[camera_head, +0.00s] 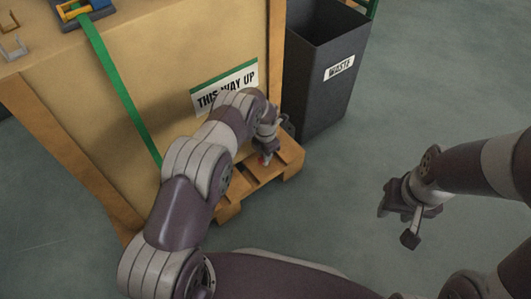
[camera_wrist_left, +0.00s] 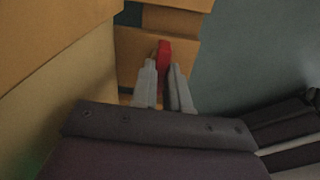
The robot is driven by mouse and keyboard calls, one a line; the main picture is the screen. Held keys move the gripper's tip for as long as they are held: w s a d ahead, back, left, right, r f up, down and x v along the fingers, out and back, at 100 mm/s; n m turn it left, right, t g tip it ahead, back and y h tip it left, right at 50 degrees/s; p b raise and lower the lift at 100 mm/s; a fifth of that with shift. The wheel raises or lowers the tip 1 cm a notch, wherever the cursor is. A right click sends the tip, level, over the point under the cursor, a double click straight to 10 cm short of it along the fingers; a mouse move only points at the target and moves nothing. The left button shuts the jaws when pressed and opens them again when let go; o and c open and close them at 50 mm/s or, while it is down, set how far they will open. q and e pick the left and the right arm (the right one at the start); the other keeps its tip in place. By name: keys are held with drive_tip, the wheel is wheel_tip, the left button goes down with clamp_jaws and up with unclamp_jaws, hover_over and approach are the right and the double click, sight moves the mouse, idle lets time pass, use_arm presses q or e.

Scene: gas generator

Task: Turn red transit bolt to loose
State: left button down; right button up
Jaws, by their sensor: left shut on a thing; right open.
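The red transit bolt (camera_head: 263,159) shows as a small red patch at the pallet, low on the right side of the crate in the head view. In the left wrist view the red bolt (camera_wrist_left: 164,54) stands between the fingertips. My left gripper (camera_wrist_left: 162,72) is shut on it; in the head view the gripper (camera_head: 265,150) points down at the pallet and partly hides the bolt. The bolt's lower part is hidden by the fingers. My right gripper (camera_head: 410,238) is open and empty, over the floor at the right.
The large crate (camera_head: 110,130) with a "THIS WAY UP" label (camera_head: 224,88) stands on a wooden pallet (camera_head: 283,172). A dark waste bin (camera_head: 325,85) stands close behind the left gripper. A green strap (camera_head: 120,88) runs down the crate. Floor at the right is clear.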

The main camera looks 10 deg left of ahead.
use_arm(q)
drive_tip(key=shift+n, duration=0.3)
idle(0.4)
drive_tip(key=c, duration=1.1)
unclamp_jaws()
wheel_tip(320, 180, up, 13)
drive_tip(key=p, duration=0.7)
drive_tip(key=shift+f, duration=0.15)
